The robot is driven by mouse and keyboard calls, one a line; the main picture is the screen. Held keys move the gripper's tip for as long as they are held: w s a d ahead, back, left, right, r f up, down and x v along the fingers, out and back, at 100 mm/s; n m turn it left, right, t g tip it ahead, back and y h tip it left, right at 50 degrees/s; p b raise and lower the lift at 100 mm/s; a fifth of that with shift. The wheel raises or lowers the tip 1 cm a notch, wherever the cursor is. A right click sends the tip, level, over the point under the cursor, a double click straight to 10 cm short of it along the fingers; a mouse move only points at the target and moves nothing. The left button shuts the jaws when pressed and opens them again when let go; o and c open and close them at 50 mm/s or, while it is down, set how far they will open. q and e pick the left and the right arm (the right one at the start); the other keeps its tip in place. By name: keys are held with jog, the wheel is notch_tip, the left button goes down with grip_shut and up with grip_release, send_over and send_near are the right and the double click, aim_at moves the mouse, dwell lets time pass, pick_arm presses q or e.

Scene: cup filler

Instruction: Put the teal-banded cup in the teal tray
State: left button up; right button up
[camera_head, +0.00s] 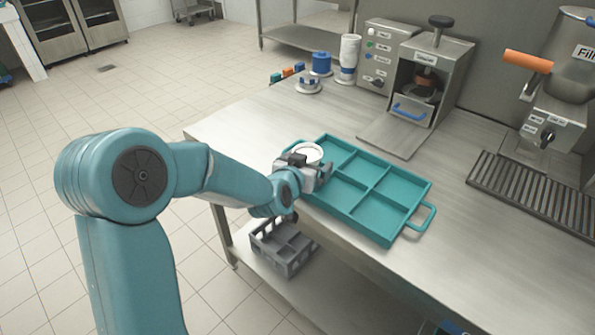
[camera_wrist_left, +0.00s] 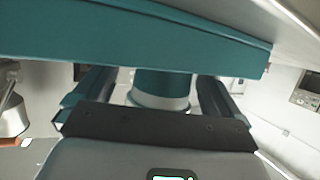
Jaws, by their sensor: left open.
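The cup (camera_head: 308,151) shows as a white round rim at the back-left compartment of the teal tray (camera_head: 385,236). Its lower part is hidden behind my left gripper (camera_head: 313,168). In the left wrist view the teal band of the cup (camera_wrist_left: 163,84) shows between the two fingers of my left gripper (camera_wrist_left: 152,97). The fingers are open, one on each side of the cup. A teal wall of the tray (camera_wrist_left: 140,45) crosses the top of that view. Whether the cup's base rests on the tray floor is hidden. My right gripper is not in view.
A press machine (camera_head: 425,85) and a filling machine (camera_head: 555,110) with a drip grate (camera_head: 535,195) stand at the back. Stacked cups (camera_head: 348,60) and a blue spool-like item (camera_head: 320,64) stand back left. A grey crate (camera_head: 283,249) sits on the lower shelf.

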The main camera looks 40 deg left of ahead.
pick_arm(q)
jog(key=b+v, duration=0.1)
jog(key=v, duration=1.4)
jog(key=shift+s+b, duration=0.2)
jog(key=shift+b, duration=0.1)
jog(key=shift+d+r, duration=0.1)
jog(key=shift+r, duration=0.05)
jog(key=shift+s, duration=0.1)
